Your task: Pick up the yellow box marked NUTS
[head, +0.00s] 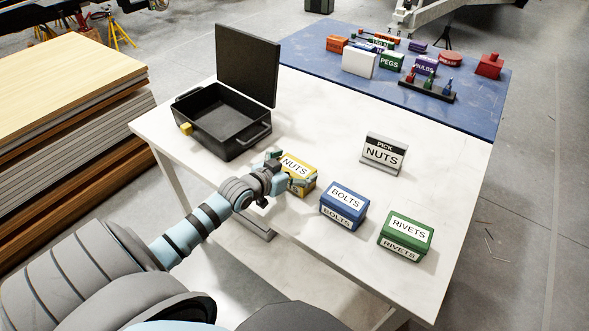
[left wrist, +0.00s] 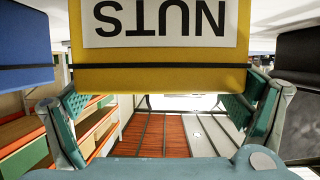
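The yellow NUTS box (head: 297,171) sits near the table's front edge, left of the blue box, with a white label. My left gripper (head: 277,171) is at the box's left side, its fingers spread wide and partly covering it. In the left wrist view the box (left wrist: 160,78) fills the upper middle with its label upside down. The two teal-padded fingers of my left gripper (left wrist: 165,115) stand apart at either side of its edge, and the box hides part of them. I cannot tell if they touch it. My right gripper is not in view.
The blue BOLTS box (head: 343,204) and green RIVETS box (head: 405,236) stand to the right. A PICK NUTS sign (head: 383,155) stands behind them. An open black case (head: 222,119) is at the back left. A blue mat (head: 475,107) with several items covers the far end.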

